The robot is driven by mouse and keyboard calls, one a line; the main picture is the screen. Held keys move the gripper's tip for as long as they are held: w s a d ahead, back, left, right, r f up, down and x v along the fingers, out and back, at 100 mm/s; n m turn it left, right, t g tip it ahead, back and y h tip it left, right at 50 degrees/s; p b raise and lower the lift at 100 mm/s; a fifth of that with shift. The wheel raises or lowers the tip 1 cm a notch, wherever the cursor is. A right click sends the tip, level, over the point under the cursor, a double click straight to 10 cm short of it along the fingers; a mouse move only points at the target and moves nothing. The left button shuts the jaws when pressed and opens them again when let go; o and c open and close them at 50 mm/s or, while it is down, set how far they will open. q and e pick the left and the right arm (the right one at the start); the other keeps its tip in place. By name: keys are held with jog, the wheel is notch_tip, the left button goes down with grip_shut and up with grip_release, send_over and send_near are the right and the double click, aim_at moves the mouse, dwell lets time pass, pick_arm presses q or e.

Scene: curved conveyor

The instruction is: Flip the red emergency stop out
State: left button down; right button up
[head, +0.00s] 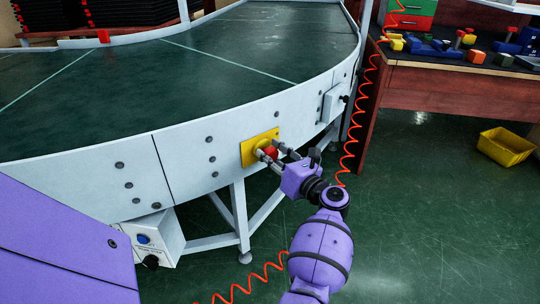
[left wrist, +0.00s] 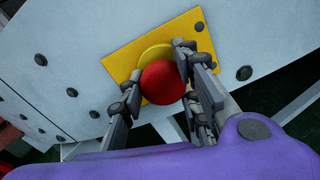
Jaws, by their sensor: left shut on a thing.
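The red emergency stop (head: 270,153) is a round red button on a square yellow plate (head: 248,151) on the conveyor's outer side wall. In the left wrist view the red button (left wrist: 163,82) sits between the two fingers of my left gripper (left wrist: 157,64), over a yellow round base (left wrist: 154,52). In the head view my left gripper (head: 273,148) reaches the button from the lower right and is shut on it. The fingers cover part of the button's sides. My right gripper is not in view.
The curved conveyor (head: 200,65) has a grey side wall with bolts. A control box (head: 155,238) with a blue button hangs at lower left. A coiled red cable (head: 350,150) runs down by the workbench (head: 440,100). A yellow bin (head: 506,147) lies on the open floor.

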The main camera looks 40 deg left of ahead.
pick_arm(q)
jog(key=shift+s+d, duration=0.3)
jog(key=shift+d, duration=0.45)
jog(key=c, duration=1.4)
grip_release()
jog(key=shift+s+r, duration=0.1)
jog(key=shift+d, duration=0.1)
jog(key=shift+d, duration=0.15)
jog(key=d, duration=0.3)
jog(key=s+d, duration=0.1)
jog(key=d, duration=0.3)
jog(key=s+d, duration=0.1)
jog(key=d, duration=0.3)
jog(key=shift+d, duration=0.25)
